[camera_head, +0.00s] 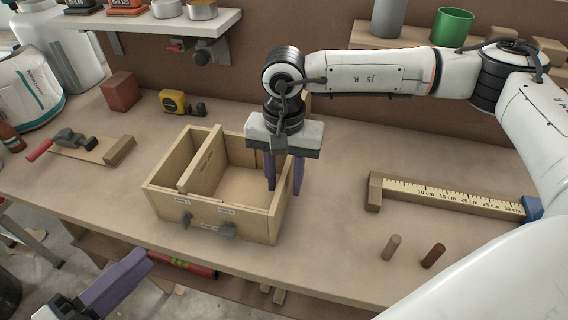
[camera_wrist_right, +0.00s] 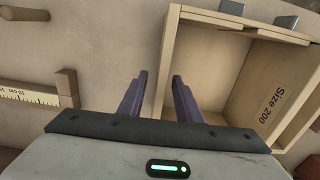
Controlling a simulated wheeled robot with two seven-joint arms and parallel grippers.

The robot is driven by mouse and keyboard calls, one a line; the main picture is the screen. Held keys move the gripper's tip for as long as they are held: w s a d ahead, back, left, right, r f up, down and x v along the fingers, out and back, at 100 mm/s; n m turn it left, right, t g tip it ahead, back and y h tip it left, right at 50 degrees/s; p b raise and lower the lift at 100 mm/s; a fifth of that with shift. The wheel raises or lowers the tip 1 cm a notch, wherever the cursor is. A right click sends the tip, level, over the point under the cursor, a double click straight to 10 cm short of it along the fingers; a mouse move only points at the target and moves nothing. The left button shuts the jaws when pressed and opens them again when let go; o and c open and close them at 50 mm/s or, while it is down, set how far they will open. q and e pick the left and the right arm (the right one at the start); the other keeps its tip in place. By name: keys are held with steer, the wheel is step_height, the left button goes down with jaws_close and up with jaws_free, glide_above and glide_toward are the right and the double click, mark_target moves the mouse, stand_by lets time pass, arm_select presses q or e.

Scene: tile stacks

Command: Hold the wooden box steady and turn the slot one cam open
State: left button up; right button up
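The wooden box (camera_head: 262,225) stands on the bench, open at the top, with a divider panel (camera_head: 201,160) across it. Two grey cams sit on its front face under small labels: the left cam (camera_head: 186,219), likely slot one, and the right cam (camera_head: 228,231). In the right wrist view they are the slot one cam (camera_wrist_right: 285,21) and the other cam (camera_wrist_right: 231,7). My right gripper (camera_head: 284,190) is open, fingers pointing down, one on each side of the box's right wall (camera_wrist_right: 168,70). My left gripper (camera_head: 118,280) is low, in front of the bench; its finger gap is unclear.
A ruler jig (camera_head: 450,194) and two pegs (camera_head: 392,247) (camera_head: 433,256) lie right of the box. A clamp board (camera_head: 88,148), a brick-red block (camera_head: 120,92) and a yellow tape measure (camera_head: 174,101) are left and behind. A shelf (camera_head: 150,24) overhangs the back.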

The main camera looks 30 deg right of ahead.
step_height(320, 180, down, 5)
steer(key=shift+r, duration=0.1)
stand_by(0.3)
jaws_close()
stand_by(1.2)
